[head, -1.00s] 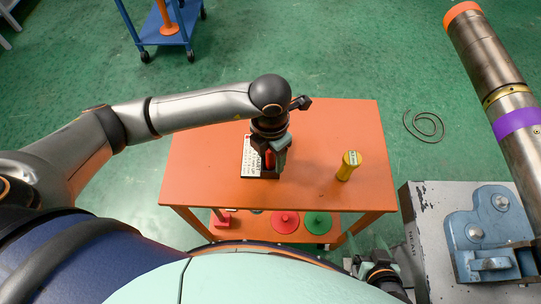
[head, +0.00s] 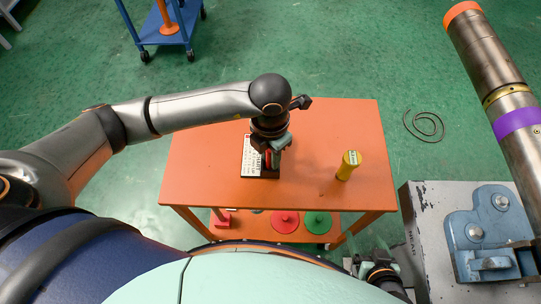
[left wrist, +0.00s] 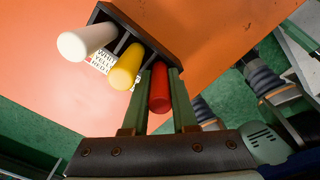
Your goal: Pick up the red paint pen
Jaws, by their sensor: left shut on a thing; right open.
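The red paint pen (left wrist: 160,88) stands in the right slot of a dark holder (left wrist: 150,35), between the two green fingers of my left gripper (left wrist: 160,95), which is shut on it. A white pen (left wrist: 88,42) and a yellow pen (left wrist: 126,66) are in the other slots. In the head view my left gripper (head: 272,152) is over the holder (head: 262,173) on the orange table and hides most of the pens. My right gripper (head: 372,264) is open and empty, low beside the table's front right.
The orange table (head: 325,125) also bears a yellow cylinder (head: 348,166) to the right. Red and green discs lie on its lower shelf. A blue pipe vise (head: 488,235) and a large pipe (head: 490,65) are on the right. The table's right back is clear.

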